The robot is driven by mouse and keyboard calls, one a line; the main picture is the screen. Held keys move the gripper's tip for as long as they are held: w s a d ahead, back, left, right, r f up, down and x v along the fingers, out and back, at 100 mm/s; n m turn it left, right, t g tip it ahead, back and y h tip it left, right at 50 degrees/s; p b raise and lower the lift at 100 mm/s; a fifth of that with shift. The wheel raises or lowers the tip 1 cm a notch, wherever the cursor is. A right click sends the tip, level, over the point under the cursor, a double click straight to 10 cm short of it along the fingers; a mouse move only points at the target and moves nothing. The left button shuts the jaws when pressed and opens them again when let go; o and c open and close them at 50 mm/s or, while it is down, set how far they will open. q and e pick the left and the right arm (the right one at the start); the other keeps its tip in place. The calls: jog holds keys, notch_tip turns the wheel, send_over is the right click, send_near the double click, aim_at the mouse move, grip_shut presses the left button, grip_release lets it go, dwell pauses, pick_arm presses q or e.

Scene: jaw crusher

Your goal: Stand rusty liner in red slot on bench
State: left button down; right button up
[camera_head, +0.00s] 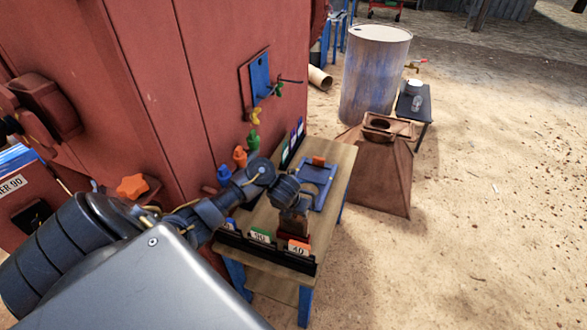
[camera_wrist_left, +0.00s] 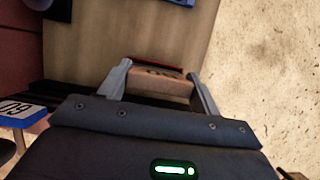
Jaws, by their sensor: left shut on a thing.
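My left gripper (camera_head: 293,212) reaches over the near end of the wooden bench (camera_head: 335,165) and points down. In the left wrist view its two fingers (camera_wrist_left: 160,88) are shut on the rusty liner (camera_wrist_left: 158,82), a brown block with dark marks on its top face. A red edge (camera_wrist_left: 155,63), apparently of the red slot, shows right beside the liner. In the head view the liner (camera_head: 294,226) is mostly hidden by the gripper and sits just behind the orange "40" label (camera_head: 298,247). Whether its foot rests inside the slot cannot be told. My right gripper is out of view.
A black rack (camera_head: 262,255) with a green "90" label (camera_head: 260,235) runs along the bench's near edge. A blue frame (camera_head: 317,183) lies farther back on the bench. The red machine wall (camera_head: 150,90) stands close on the left; sandy ground lies right.

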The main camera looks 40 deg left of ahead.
aim_at(294, 216)
pick_arm(q)
jog(key=shift+f+b, duration=1.55)
jog(key=shift+f, duration=0.1)
jog(key=shift+c, duration=1.5)
grip_release()
jog(key=shift+o, duration=0.3)
jog(key=shift+s+f, duration=0.1)
jog(key=p+v, duration=0.8)
jog(key=v, duration=0.3)
